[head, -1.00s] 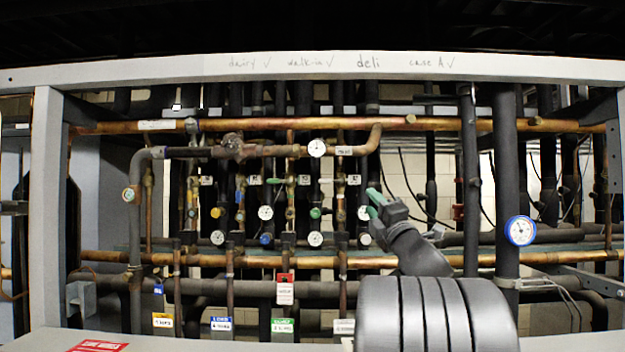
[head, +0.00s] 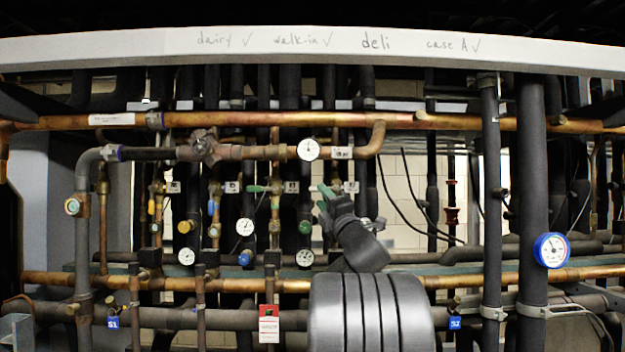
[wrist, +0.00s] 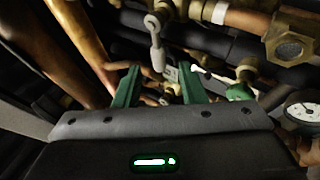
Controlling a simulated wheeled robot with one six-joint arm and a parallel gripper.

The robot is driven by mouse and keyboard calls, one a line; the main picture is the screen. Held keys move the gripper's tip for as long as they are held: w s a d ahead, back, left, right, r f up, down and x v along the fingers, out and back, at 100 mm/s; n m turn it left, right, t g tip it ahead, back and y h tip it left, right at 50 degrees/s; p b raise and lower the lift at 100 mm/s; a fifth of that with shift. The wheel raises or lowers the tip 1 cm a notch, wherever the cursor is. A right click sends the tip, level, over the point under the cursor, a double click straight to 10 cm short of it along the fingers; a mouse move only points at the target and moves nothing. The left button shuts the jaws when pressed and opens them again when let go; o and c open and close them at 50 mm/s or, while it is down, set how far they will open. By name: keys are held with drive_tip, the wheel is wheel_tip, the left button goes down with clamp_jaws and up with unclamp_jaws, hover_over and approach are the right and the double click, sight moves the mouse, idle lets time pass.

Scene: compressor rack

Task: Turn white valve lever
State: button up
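My gripper (head: 326,198) is in front of the pipe rack, right of centre in the head view, with its green fingers pointing up and to the left. In the wrist view my gripper (wrist: 160,76) has its two green fingers apart, with nothing held between them. A pale grey-white lever (wrist: 157,55) hangs from a round valve end just beyond and above the gap between the fingertips. It looks apart from both fingers. I cannot make out this lever in the head view, where my gripper covers part of the valves behind it.
A copper pipe (wrist: 82,35) slants past the left finger, and a brass hex fitting (wrist: 289,48) and a gauge (wrist: 303,112) are at the right. In the head view a blue-rimmed gauge (head: 551,250) is on a thick black pipe. A red-and-white tag (head: 268,324) hangs low.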

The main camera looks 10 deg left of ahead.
sight(317, 190)
drive_tip(key=p+x, duration=0.2)
drive_tip(key=x, duration=0.5)
drive_tip(key=shift+p, duration=0.35)
drive_tip(key=shift+s, duration=0.1)
clamp_jaws()
